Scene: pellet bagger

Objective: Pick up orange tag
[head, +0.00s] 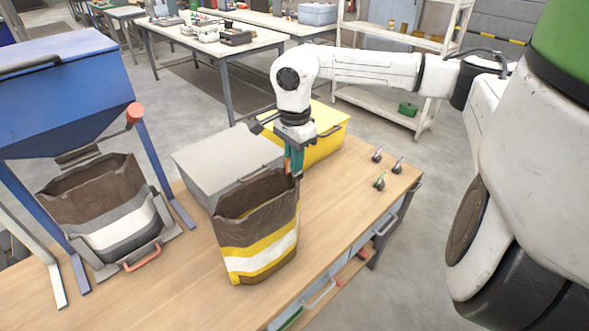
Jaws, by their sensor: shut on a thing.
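I see no orange tag clearly. My gripper (293,175) points down at the back right corner of the striped bag (262,240), and its teal fingers reach the bag's rim. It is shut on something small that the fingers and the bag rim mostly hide. I cannot tell whether that is a tag or the bag's edge.
A grey box (220,160) and a yellow box (320,145) stand behind the bag. The blue bagger (65,85) with an orange-knobbed lever (134,113) and a second bag (95,200) are at left. The wooden bench (345,215) is clear at front right.

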